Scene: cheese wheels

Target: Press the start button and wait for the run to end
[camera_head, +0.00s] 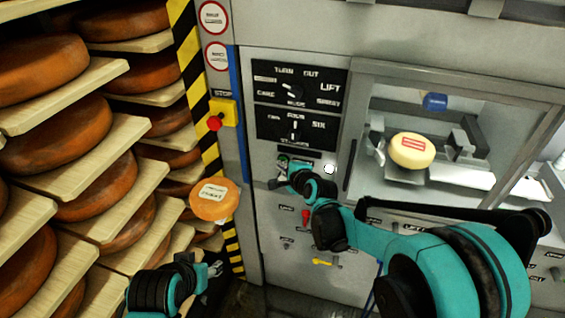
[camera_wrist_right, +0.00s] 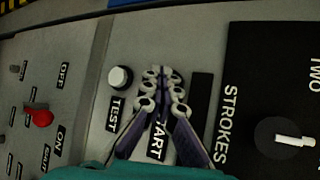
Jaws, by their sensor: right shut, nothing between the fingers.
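The control panel (camera_head: 260,135) is on the grey machine front. My right gripper (camera_head: 283,180) is shut and empty, at the row of buttons under the lower black dial plate. In the right wrist view its closed fingertips (camera_wrist_right: 164,76) lie over the spot above the START label (camera_wrist_right: 157,140), so the start button is hidden there. A small green spot (camera_head: 283,158) shows just above the gripper in the head view. Whether the fingertips touch the button I cannot tell. My left gripper (camera_head: 214,271) is low at the left, its fingers too small to judge.
The white TEST button (camera_wrist_right: 121,78) is beside the fingers, and a red switch (camera_wrist_right: 39,117) is further left. A red stop button (camera_head: 214,124) sits on a yellow box. Shelves of cheese wheels (camera_head: 52,132) fill the left. A pale cheese (camera_head: 411,150) is behind the window.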

